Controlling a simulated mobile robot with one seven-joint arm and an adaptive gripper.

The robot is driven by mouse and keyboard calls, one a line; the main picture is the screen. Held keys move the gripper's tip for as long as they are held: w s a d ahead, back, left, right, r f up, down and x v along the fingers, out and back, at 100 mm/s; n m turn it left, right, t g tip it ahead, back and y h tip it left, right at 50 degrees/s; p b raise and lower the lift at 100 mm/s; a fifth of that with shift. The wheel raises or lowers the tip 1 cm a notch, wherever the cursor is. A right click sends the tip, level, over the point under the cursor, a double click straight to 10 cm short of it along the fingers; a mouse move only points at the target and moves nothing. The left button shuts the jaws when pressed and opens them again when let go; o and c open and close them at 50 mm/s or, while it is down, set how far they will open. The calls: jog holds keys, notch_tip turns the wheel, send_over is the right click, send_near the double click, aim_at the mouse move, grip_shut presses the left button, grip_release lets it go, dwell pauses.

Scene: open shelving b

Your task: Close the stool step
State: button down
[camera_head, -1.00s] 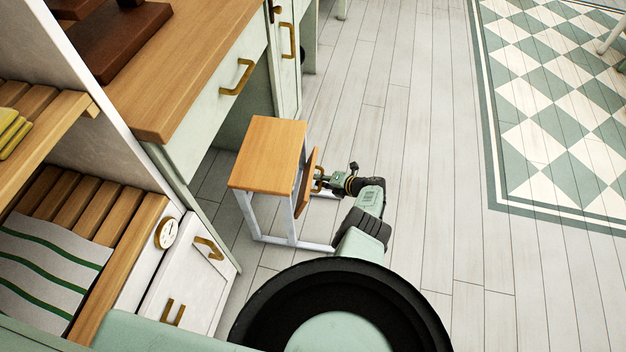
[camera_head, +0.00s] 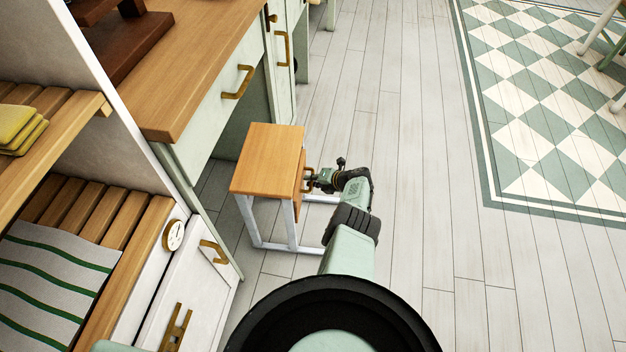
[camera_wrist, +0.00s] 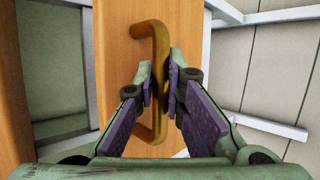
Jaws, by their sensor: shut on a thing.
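The stool (camera_head: 268,158) has a square wooden top and white metal legs, and stands upright on the floor by the green cabinet. Its wooden step (camera_head: 299,170) hangs nearly upright against the right side, below the top. The brass handle (camera_head: 307,176) on the step faces right. In the wrist view the handle (camera_wrist: 161,40) runs upright on the step's wooden face (camera_wrist: 118,60). My gripper (camera_head: 315,180) is at the handle from the right. In the wrist view my gripper's fingers (camera_wrist: 163,82) are closed on either side of the handle bar.
The green cabinet drawer (camera_head: 215,110) with a wooden counter (camera_head: 190,70) is behind and left of the stool. A white cabinet door (camera_head: 195,290) is at lower left. Open plank floor (camera_head: 420,180) lies to the right, with a checkered rug (camera_head: 545,130) beyond.

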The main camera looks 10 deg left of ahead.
jog(key=shift+a+r, duration=0.1)
jog(key=c, duration=1.9)
grip_release()
jog(key=v, duration=1.2)
